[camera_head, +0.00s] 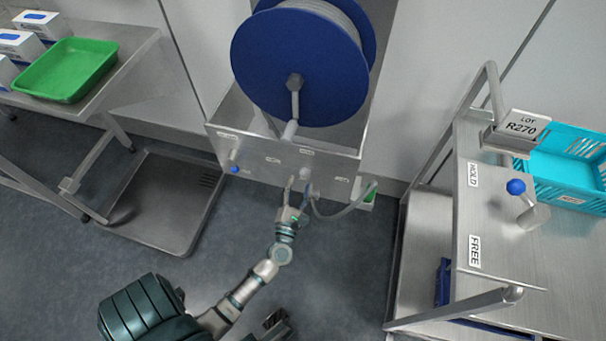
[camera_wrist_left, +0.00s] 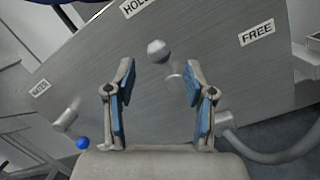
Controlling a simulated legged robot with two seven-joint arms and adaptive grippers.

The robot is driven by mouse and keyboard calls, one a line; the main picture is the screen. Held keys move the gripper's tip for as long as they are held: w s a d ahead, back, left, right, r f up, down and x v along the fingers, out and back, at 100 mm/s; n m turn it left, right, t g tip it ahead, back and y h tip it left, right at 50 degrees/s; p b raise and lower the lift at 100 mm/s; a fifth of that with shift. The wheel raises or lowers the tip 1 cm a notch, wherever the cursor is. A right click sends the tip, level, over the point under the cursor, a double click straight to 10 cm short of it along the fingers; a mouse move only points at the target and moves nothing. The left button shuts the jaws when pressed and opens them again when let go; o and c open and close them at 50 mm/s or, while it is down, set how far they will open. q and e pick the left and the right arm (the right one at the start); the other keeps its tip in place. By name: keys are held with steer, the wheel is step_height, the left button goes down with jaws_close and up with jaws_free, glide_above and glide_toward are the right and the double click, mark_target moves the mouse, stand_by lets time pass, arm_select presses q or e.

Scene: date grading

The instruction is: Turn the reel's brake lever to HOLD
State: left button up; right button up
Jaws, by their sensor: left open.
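The cable reel (camera_head: 297,65) is a big blue drum above a steel panel (camera_head: 255,150). On the panel, a lever with a grey ball knob (camera_head: 306,173) stands between the HOLD and FREE labels; its knob also shows in the left wrist view (camera_wrist_left: 158,50). I cannot tell which label it is set to. My left gripper (camera_head: 297,185) is open in front of the panel. In the left wrist view its fingers (camera_wrist_left: 160,95) stand apart on either side of the knob, which shows just beyond the tips, with nothing gripped. A dark part (camera_head: 276,325) at the bottom edge may be my right gripper.
A blue-knobbed lever (camera_head: 234,169) is at the panel's left. A grey hose (camera_head: 345,210) curves at its right. The right-hand cart (camera_head: 510,260) has its own HOLD and FREE labels and blue-knobbed lever (camera_head: 516,187). A green tray (camera_head: 65,68) sits on the left table.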

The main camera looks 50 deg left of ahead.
arm_select(q)
steer(key=v, duration=0.7)
steer(key=shift+a, duration=0.15)
steer(key=shift+f, duration=0.1)
